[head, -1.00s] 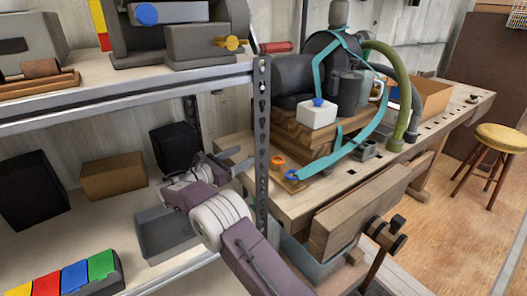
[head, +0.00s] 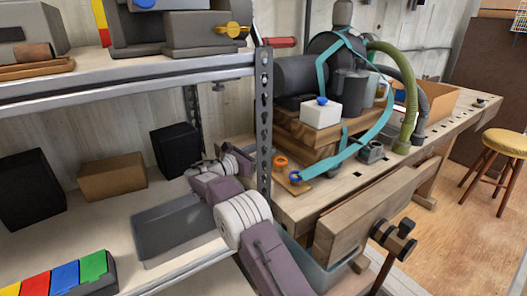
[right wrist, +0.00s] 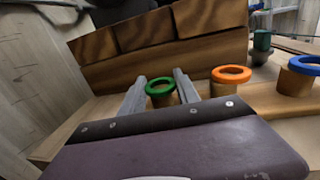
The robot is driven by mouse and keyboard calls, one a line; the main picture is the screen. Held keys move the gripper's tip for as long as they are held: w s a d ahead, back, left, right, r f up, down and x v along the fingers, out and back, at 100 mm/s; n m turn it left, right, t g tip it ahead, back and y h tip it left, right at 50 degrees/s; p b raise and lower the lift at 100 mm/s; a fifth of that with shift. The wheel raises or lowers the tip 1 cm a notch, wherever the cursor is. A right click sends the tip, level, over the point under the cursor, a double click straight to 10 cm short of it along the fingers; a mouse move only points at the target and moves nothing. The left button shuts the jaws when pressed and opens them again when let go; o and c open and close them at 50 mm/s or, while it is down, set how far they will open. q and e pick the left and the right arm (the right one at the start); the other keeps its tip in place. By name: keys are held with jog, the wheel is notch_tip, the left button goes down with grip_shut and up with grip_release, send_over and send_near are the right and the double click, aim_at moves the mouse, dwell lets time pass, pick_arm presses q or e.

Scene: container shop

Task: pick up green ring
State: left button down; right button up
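The green ring (right wrist: 160,87) sits on a short wooden peg in the right wrist view. It is hidden in the head view. My right gripper (right wrist: 159,78) is open, its two grey fingers apart on either side of the ring, with no visible grip on it. I cannot tell how deep the ring lies between the fingers. In the head view my right arm reaches across the shelf, and its fingertips are hidden by the shelf post. My left gripper is not in view.
An orange ring (right wrist: 232,74) and a blue ring (right wrist: 304,66) sit on pegs to the right. Stacked wooden blocks (right wrist: 155,32) stand behind. The metal shelf post (head: 264,130) stands close to my arm. A grey bin (head: 175,225) lies beside the arm on the lower shelf.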

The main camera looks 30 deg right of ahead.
grip_shut()
notch_tip(320, 180, up, 10)
jog(key=p, duration=0.5)
